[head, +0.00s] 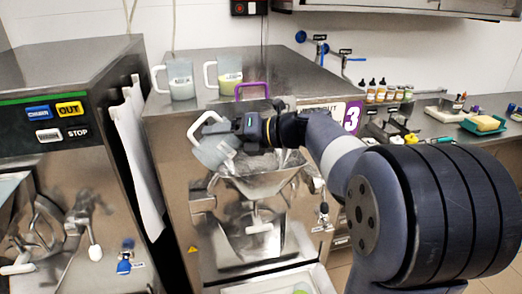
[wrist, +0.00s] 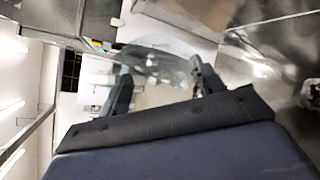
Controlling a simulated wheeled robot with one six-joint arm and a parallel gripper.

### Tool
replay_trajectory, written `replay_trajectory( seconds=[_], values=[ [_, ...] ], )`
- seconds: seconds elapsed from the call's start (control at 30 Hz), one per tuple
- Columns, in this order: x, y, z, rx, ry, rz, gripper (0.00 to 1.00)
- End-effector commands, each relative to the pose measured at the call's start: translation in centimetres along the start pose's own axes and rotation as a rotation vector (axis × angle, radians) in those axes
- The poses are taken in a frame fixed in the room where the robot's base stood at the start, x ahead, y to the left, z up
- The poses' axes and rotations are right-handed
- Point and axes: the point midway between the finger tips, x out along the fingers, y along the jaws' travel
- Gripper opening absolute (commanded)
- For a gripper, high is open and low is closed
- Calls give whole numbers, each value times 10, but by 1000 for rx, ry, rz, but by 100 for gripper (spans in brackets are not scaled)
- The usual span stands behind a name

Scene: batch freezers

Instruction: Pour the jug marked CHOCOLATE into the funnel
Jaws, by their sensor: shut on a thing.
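My gripper (head: 242,132) is shut on a clear jug (head: 212,152) with a white handle. The jug is tilted, with its handle up at the left, beside and slightly above the steel funnel (head: 262,185) on the front of the middle machine. No marking can be read on it, and I cannot tell what it holds or whether anything flows out. In the wrist view the blurred, see-through jug (wrist: 158,65) sits between my two fingers. Two more jugs stand upright on the machine top: one with pale grey contents (head: 181,80) and one with yellow-green contents (head: 230,74).
A purple handle (head: 252,85) stands on the machine top near my gripper. Another machine (head: 60,110) with a hanging white cloth (head: 138,155) is at the left. The right counter holds small bottles (head: 390,92) and a green tray with a yellow block (head: 484,123).

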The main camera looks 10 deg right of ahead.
Motion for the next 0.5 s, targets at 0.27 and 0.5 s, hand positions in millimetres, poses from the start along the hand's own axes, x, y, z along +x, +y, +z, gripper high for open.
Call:
replay_trajectory(
  seconds=[0.27, 0.5],
  values=[
    [1, 9, 3, -144, 63, -137, 35],
    [8, 21, 2, -252, 114, -244, 35]
  ],
)
